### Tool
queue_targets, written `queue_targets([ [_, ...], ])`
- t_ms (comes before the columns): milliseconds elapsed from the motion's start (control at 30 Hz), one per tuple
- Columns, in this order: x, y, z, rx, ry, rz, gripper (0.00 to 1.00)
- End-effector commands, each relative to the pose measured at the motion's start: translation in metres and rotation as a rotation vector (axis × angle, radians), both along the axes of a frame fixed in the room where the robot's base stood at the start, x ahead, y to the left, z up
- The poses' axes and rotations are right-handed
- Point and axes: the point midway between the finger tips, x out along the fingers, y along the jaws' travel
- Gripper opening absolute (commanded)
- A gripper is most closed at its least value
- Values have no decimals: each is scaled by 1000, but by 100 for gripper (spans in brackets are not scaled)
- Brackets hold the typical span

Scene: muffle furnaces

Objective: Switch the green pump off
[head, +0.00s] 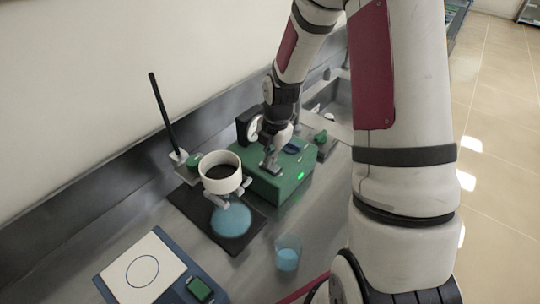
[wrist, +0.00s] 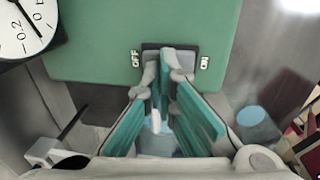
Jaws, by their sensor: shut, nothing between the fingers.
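The green pump (head: 267,189) is a box on the bench in the head view. A green light (head: 300,176) glows on its front. In the wrist view the green pump top (wrist: 100,30) fills the upper middle, with a dark switch plate (wrist: 152,48) marked OFF at its left and ON at its right. My gripper (wrist: 168,66) is shut and empty, its fingertips over the switch plate. They hide most of the switch, so I cannot tell its position or whether they touch it. In the head view my gripper (head: 269,166) points down at the pump top.
A round gauge (wrist: 25,25) stands beside the pump. Left of the pump are a stand with a black rod (head: 166,115), a white ring-shaped vessel (head: 222,184) and a blue round thing (head: 231,220). A beaker with blue liquid (head: 287,256) stands in front. A scale (head: 150,270) lies front left.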

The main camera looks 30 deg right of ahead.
Motion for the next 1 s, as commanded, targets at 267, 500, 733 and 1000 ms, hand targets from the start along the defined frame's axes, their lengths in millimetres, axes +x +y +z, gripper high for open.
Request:
queue_targets([
  [267,6,3,-8,-23,62,6,0],
  [500,3,2,-8,-29,82,1,0],
  [733,-3,0,-7,-28,85,0,0],
  [1000,-15,-4,-7,-27,90,-1,0],
])
